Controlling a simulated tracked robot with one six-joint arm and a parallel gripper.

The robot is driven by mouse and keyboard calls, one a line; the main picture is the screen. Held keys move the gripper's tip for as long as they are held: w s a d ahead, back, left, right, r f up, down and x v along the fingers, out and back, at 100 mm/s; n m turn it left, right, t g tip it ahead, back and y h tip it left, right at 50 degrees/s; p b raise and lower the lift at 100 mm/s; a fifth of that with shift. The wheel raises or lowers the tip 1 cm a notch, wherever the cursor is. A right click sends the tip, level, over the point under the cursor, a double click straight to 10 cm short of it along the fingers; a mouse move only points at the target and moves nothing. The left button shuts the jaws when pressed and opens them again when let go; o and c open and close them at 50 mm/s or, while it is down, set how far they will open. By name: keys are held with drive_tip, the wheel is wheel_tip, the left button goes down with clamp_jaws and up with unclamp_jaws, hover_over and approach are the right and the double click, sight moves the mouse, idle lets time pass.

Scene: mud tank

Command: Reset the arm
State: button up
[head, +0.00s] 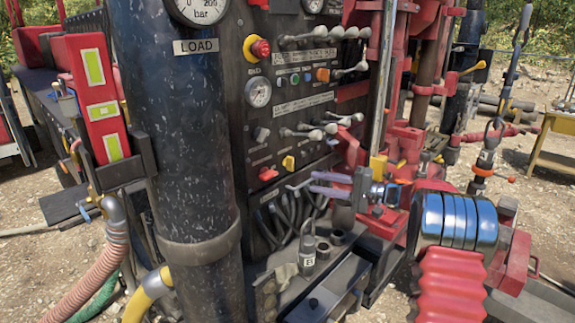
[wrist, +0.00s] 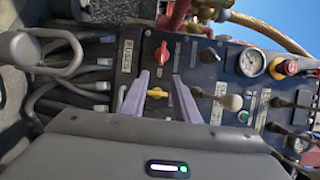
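My gripper (head: 312,182) has two pale purple fingers. In the head view it is in front of the lower part of the black control panel (head: 300,100), pointing left. In the wrist view the fingers of my gripper (wrist: 160,75) are spread apart with nothing held. A yellow switch (wrist: 157,92) shows in the gap between them, and a red switch (wrist: 162,50) is just beyond the tips. I cannot tell the exact distance to the panel. My arm, with blue banded and red ribbed parts, fills the lower right of the head view.
Several levers (head: 322,131), gauges and hoses crowd around the gripper. A thick black column (head: 185,130) stands left of the panel. Red drilling machinery (head: 405,140) is behind. Open gravel lies at the far right.

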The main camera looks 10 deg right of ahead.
drive_tip(key=s+a+r+n+g+h, duration=0.3)
drive_tip(key=s+a+g+h, duration=0.3)
drive_tip(key=s+a, duration=1.2)
drive_tip(key=s+d+f+n+h, duration=0.1)
drive_tip(key=s+d+h, duration=0.1)
drive_tip(key=s, duration=0.6)
drive_tip(key=s+d+f+n+t+h, duration=0.1)
drive_tip(key=s+h, duration=0.3)
drive_tip(key=s, duration=0.5)
drive_tip(key=s+d+f+n+t+h, duration=0.1)
drive_tip(key=s+d+f+h, duration=0.2)
drive_tip(key=s, duration=0.5)
drive_tip(key=shift+s+d+f, duration=0.15)
drive_tip(key=shift+s+d, duration=0.05)
drive_tip(key=shift+d, duration=0.2)
